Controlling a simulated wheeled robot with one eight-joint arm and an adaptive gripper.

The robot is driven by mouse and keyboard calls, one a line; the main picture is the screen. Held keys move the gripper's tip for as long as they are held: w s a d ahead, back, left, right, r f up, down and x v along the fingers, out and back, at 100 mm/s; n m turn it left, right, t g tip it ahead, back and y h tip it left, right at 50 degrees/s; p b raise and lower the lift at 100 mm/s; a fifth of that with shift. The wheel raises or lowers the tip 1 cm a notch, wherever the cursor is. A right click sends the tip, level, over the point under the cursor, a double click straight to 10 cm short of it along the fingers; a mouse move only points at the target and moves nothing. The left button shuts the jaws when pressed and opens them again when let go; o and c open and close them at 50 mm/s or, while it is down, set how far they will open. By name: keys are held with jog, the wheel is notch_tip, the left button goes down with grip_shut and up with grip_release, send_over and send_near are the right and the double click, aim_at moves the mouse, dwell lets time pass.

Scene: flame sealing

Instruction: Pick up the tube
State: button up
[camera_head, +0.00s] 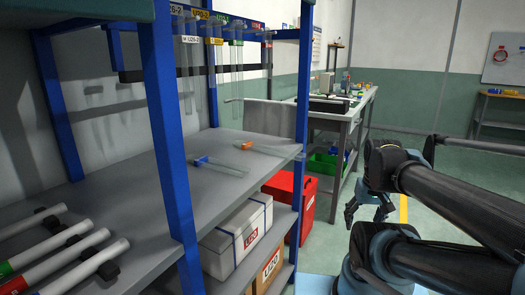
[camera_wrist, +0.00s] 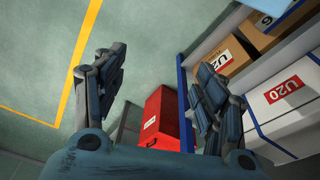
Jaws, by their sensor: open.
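A clear tube with a blue end (camera_head: 222,167) lies on the grey shelf (camera_head: 170,200). A second clear tube with an orange end (camera_head: 262,149) lies behind it, nearer the blue post. Several clear tubes (camera_head: 213,65) hang upright from a labelled rack above the shelf. I cannot tell which tube is meant. My gripper (camera_head: 368,208) is open and empty, to the right of the shelf and outside it. In the wrist view its two fingers (camera_wrist: 157,85) are spread over the floor and a red box, and no tube shows between them.
White rods with black fittings (camera_head: 65,255) lie at the shelf's left. A blue post (camera_head: 166,120) stands at its front. Below are a white U20 box (camera_head: 222,250) and a red box (camera_head: 307,205). A workbench (camera_head: 345,118) stands behind. Open floor lies right.

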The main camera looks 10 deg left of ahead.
jog(key=w+a+r+n+g, duration=0.1)
jog(key=w+a+r+n, duration=0.2)
jog(key=w+a+r, duration=0.45)
jog(key=w+a+r+n, duration=0.45)
jog(key=w+r, duration=0.35)
jog(key=r, duration=0.2)
jog(key=w+a+r+n+g, duration=0.1)
jog(key=w+a+r+n, duration=0.25)
jog(key=a, duration=0.75)
jog(key=w+a+r+n, duration=0.2)
jog(key=w+a+r, duration=0.25)
jog(key=a, duration=0.65)
jog(key=f, duration=0.6)
jog(key=shift+w+f, duration=0.3)
jog(key=shift+w, duration=0.05)
jog(key=shift+w+a+f, duration=0.1)
jog(key=shift+w+f, duration=0.05)
jog(key=shift+f, duration=1.15)
jog(key=shift+w+a+f, duration=0.1)
jog(key=shift+w+f, duration=0.05)
jog(key=shift+f, duration=1.1)
jog(key=shift+c, duration=0.3)
jog(key=c, duration=1.1)
